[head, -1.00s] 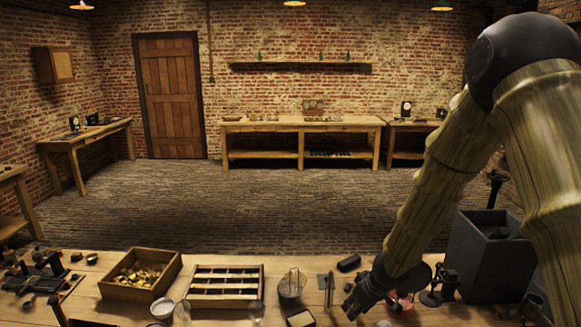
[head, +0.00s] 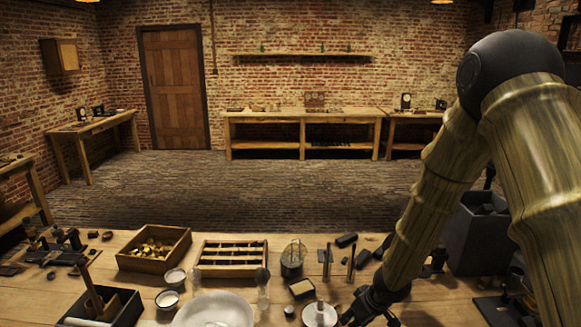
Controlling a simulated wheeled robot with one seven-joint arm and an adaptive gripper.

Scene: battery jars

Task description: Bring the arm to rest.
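My arm comes down from the right side of the head view, with bamboo-like links and a dark joint at the top. My gripper (head: 368,316) is dark and low over the workbench (head: 425,305), near the picture's bottom edge. It is beside a small white round dish (head: 320,314) with something upright on it. The fingertips are small and partly cut off, so I cannot tell whether they are open or shut. No held object shows clearly.
A wooden box of brass-coloured pieces (head: 153,248), a slotted wooden rack (head: 231,259), a glass jar (head: 292,258) and a large pale bowl (head: 214,311) stand to the left. A dark grey bin (head: 478,240) stands behind my arm. Small dark parts lie near the gripper.

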